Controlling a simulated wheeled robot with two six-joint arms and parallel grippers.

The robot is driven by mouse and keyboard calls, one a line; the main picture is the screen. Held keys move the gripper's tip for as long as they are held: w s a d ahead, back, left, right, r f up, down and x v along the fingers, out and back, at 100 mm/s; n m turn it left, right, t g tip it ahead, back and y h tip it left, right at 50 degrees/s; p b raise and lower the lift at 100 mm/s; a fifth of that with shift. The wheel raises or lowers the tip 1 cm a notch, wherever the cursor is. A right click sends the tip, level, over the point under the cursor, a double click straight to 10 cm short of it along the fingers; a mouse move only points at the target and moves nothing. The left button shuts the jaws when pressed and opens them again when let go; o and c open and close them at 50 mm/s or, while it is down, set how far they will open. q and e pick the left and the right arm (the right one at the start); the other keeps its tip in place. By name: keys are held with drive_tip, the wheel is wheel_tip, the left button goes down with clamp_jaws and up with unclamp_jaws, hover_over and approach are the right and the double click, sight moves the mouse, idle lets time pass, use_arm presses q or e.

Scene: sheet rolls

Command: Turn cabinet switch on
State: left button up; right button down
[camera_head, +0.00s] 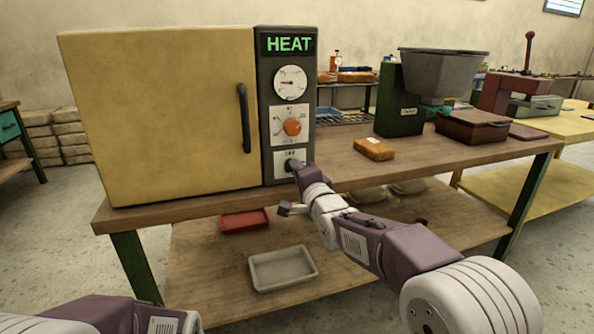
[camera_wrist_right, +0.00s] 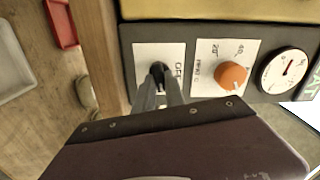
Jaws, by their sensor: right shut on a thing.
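A yellow cabinet (camera_head: 165,115) stands on a wooden bench, its door closed, with a dark handle (camera_head: 244,118). Its grey control panel (camera_head: 266,100) carries a green lit "HEAT" sign (camera_head: 289,44), a dial gauge (camera_head: 290,83), an orange knob (camera_head: 292,127) and a switch (camera_head: 291,163) at the bottom. My right gripper (camera_head: 293,168) is at the switch. In the right wrist view its fingers are shut on the dark switch lever (camera_wrist_right: 158,72), on a white plate. The fingers hide part of the switch. My left arm shows only at the bottom left; its gripper is out of view.
The bench top (camera_head: 345,165) is clear just right of the cabinet. An orange-brown block (camera_head: 374,149), a grey hopper machine (camera_head: 440,75) and a dark red box (camera_head: 472,126) stand farther right. A red tray (camera_head: 244,220) and a white tray (camera_head: 283,268) lie on the lower shelf.

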drive_tip(key=shift+f+m, duration=0.1)
drive_tip(key=shift+m, duration=0.9)
drive_tip(key=c, duration=1.4)
unclamp_jaws()
drive_tip(key=p+v, duration=0.2)
drive_tip(key=v, duration=0.7)
